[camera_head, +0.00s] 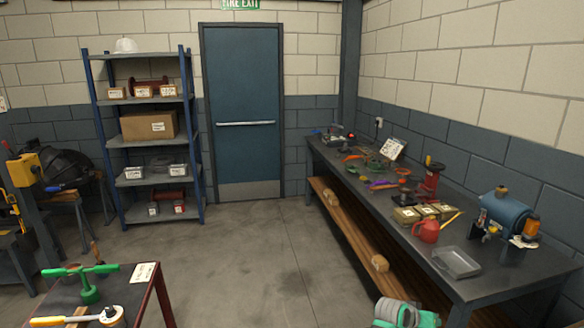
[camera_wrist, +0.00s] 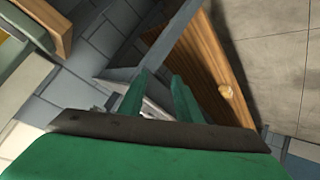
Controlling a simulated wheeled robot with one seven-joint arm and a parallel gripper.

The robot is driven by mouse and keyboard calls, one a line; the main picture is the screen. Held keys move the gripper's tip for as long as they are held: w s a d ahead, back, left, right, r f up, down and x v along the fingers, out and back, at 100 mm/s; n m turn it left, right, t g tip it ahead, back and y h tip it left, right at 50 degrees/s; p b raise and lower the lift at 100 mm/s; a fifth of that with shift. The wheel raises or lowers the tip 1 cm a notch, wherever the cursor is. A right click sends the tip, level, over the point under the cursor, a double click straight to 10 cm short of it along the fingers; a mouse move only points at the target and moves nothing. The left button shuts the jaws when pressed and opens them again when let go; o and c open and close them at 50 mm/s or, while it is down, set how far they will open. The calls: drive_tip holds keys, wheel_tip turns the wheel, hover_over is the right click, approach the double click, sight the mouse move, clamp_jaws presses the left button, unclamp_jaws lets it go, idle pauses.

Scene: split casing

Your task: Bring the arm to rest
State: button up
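My gripper (camera_wrist: 160,78) shows in the wrist view as two green fingers with a gap between them. It is open and nothing shows between the fingers. The wrist view is tilted, with the bench's wooden lower shelf (camera_wrist: 205,65) and blue-grey wall blocks beyond the fingers. In the head view, a green and grey part of my arm (camera_head: 398,314) shows at the bottom edge, in front of the workbench (camera_head: 385,222); the fingers cannot be made out there.
A small table (camera_head: 75,293) with green tools stands at the lower left. A shelf rack (camera_head: 146,140) stands at the back. The middle floor is clear.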

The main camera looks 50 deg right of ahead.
drive_tip(key=w+a+f+n+t+h, duration=0.2)
drive_tip(key=w+a+f+n+t, duration=0.15)
drive_tip(key=w+a+f, duration=0.5)
drive_tip(key=w+a+f+n+t, duration=0.2)
drive_tip(key=w+a+n+t, duration=0.15)
drive_tip(key=a, duration=0.65)
drive_tip(key=w+a+f+n+t, duration=0.25)
drive_tip(key=w+a, duration=0.25)
drive_tip(key=a, duration=0.6)
drive_tip(key=w+a+f+n+t, duration=0.25)
drive_tip(key=w+a, duration=0.25)
drive_tip(key=a, duration=0.5)
drive_tip(key=s+a+r+n+t+y, duration=0.2)
drive_tip(key=a+t+y, duration=0.1)
drive_tip(key=a, duration=0.9)
drive_tip(key=s+a+r+n+t+y, duration=0.1)
drive_tip(key=s+a+n+t+y, duration=0.15)
drive_tip(key=a, duration=0.85)
drive_tip(key=s+a+r+t+y, duration=0.1)
drive_tip(key=s+a+r+y, duration=0.2)
drive_tip(key=s+a+r, duration=0.2)
drive_tip(key=s+a+r+t+y, duration=0.1)
drive_tip(key=s+a+r+y, duration=0.2)
drive_tip(key=a+r, duration=0.5)
drive_tip(key=s+a, duration=0.1)
drive_tip(key=a, duration=0.2)
drive_tip(key=shift+s+a, duration=0.3)
drive_tip(key=shift+s, duration=0.1)
drive_tip(key=shift+d+r, duration=0.1)
drive_tip(key=shift+d, duration=0.05)
